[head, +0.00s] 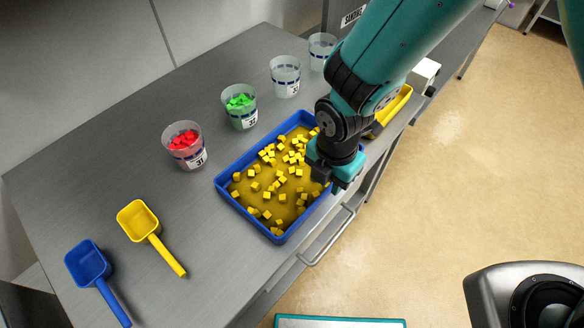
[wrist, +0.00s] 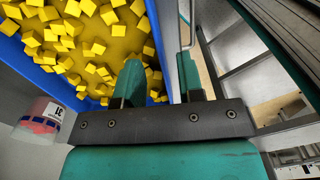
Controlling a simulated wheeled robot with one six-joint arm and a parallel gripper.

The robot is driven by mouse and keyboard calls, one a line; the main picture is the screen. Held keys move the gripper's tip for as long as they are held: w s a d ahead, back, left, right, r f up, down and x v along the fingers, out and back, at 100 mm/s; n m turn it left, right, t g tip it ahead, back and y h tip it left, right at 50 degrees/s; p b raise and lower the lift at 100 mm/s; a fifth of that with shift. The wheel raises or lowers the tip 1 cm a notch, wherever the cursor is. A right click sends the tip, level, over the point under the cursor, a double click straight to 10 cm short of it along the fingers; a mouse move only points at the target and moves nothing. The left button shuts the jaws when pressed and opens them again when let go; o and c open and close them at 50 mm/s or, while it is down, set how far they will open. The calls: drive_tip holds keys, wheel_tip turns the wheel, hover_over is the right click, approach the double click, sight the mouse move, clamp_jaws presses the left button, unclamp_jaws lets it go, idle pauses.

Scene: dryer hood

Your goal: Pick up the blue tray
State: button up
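The blue tray (head: 230,197) lies flat on the grey table near its front edge, with many yellow cubes scattered on its yellow-brown floor. My gripper (head: 336,184) is at the tray's right side, pointing down, and the arm hides part of that side. In the wrist view, my gripper (wrist: 160,78) has its two fingers apart. The left finger is over the cube-filled side of the blue tray (wrist: 45,83) and the right finger is on the outer side. I cannot tell whether either finger touches the rim.
A cup of red pieces (head: 186,157), a cup of green pieces (head: 243,118) and clear cups (head: 285,82) stand behind the tray. A yellow scoop (head: 139,221) and a blue scoop (head: 88,264) lie left. A metal rail (head: 328,240) runs along the table front.

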sight(326, 190)
drive_tip(key=shift+f+p, duration=0.6)
drive_tip(key=shift+f, duration=1.65)
clamp_jaws()
drive_tip(key=shift+a, duration=0.1)
